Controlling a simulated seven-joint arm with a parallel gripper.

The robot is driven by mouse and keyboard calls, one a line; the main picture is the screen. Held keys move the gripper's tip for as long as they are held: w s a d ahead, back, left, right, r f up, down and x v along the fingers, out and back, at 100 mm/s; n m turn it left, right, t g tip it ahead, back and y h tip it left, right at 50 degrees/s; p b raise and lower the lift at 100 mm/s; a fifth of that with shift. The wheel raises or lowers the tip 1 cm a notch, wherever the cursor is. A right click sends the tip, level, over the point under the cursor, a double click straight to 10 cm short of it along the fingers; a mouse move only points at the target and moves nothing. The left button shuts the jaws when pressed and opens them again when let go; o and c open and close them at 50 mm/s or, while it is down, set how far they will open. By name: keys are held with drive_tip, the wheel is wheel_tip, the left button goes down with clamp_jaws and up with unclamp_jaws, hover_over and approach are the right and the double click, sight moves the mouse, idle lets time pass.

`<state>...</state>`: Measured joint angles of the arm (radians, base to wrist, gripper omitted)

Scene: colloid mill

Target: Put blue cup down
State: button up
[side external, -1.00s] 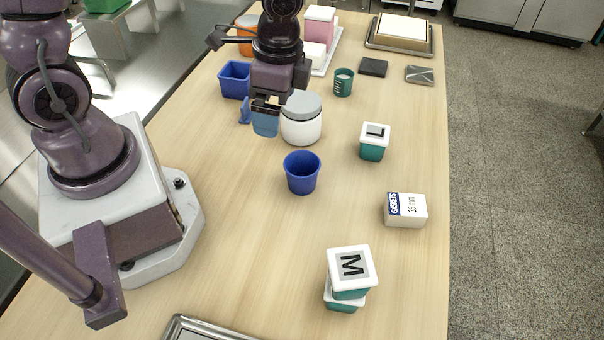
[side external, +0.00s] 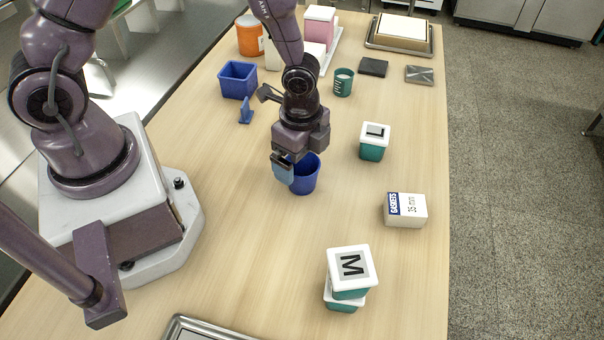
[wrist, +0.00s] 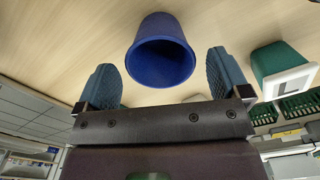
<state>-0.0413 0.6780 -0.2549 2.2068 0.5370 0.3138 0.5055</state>
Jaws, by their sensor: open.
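The blue cup (side external: 305,178) stands upright on the wooden table, partly covered by my gripper in the side view. In the wrist view the blue cup (wrist: 161,50) shows its open mouth, and it lies between the lines of the two fingers. My gripper (side external: 292,172) is open, with its blue-grey fingers at the near left side of the cup in the side view. In the wrist view the fingers of my gripper (wrist: 160,62) are spread wide with nothing clamped between them. I cannot tell whether a finger touches the cup.
A green box with a white lid marked L (side external: 374,141) stands to the right. A gaskets box (side external: 405,210) and stacked boxes marked M (side external: 348,275) stand nearer. A blue bin (side external: 238,80) stands behind left. The table (side external: 240,250) is clear at front left.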

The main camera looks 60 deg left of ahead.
sight(302, 172)
wheel_tip(302, 172, down, 4)
drive_tip(key=shift+f, duration=0.2)
drive_tip(key=shift+c, duration=0.2)
drive_tip(key=c, duration=1)
